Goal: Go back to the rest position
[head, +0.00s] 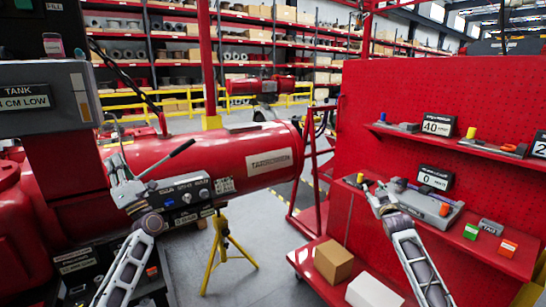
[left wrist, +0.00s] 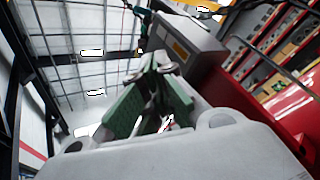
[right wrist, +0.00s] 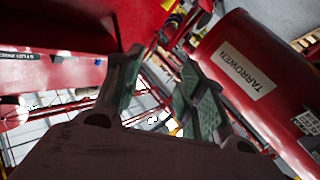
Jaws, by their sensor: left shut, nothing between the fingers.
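My left gripper (head: 118,165) is raised at the left, in front of the large red cylinder and beside the grey control box (head: 183,196) with its dark lever. In the left wrist view its green-padded fingers (left wrist: 158,62) come together at the tips with nothing between them. My right gripper (head: 368,187) is in front of the red pegboard cart, by its lower shelf. In the right wrist view its fingers (right wrist: 160,60) stand apart with an empty gap. Whether the left gripper touches the control box cannot be told.
The red cylinder (head: 235,160) lies behind the control box, with a yellow stand (head: 225,245) below. A grey tank box (head: 45,97) stands far left. The red pegboard (head: 440,90) carries a lower shelf (head: 490,242) with small parts. Cardboard (head: 333,260) and white (head: 372,291) boxes sit below.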

